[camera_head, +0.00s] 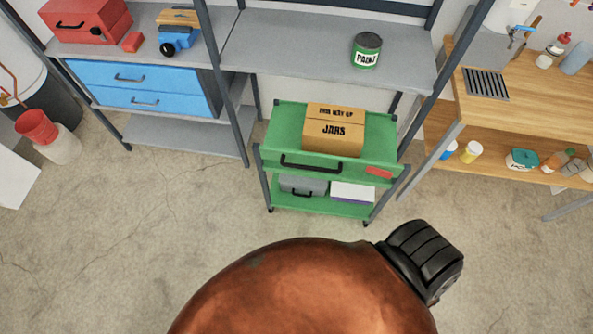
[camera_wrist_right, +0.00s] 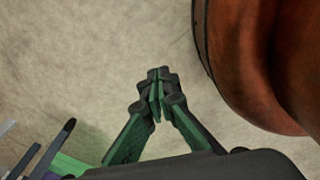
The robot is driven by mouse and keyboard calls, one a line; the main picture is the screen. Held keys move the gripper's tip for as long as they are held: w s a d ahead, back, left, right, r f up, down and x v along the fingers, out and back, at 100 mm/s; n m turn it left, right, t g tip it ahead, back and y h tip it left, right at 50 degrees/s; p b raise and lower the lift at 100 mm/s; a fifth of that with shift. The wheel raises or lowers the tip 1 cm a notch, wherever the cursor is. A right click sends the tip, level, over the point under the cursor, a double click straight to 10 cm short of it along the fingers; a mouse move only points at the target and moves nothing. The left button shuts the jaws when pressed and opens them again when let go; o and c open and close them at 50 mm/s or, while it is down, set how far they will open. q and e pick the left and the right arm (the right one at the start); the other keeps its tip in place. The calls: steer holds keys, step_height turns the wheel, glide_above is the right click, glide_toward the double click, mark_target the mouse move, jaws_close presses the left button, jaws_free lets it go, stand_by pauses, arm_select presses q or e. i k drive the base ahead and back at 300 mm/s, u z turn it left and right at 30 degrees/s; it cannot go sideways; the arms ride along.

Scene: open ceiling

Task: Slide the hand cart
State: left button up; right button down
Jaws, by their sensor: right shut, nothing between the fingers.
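The green hand cart (camera_head: 285,130) stands on the concrete floor in front of the grey shelving, with dark corner posts. A black bar handle (camera_head: 311,164) is on its front face. A cardboard box marked JARS (camera_head: 334,130) sits on its top. A grey case (camera_head: 303,186) and a white box (camera_head: 352,192) are on its lower shelf. My right gripper (camera_wrist_right: 158,80) is shut and empty over bare floor in the right wrist view. Part of the cart (camera_wrist_right: 68,166) shows at that view's lower left, apart from the fingertips. My left gripper is not in view.
A large copper-coloured rounded form (camera_head: 300,290) fills the bottom of the head view; I cannot tell what it is. A wooden workbench (camera_head: 520,107) stands right of the cart. Shelving with blue drawers (camera_head: 140,85) stands left. Open floor (camera_head: 130,220) lies at the left.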

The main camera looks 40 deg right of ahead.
mark_target(280, 151)
steer(key=k, duration=0.65)
steer(key=z, duration=1.4)
steer(key=i, duration=0.5)
steer(key=z, duration=0.05)
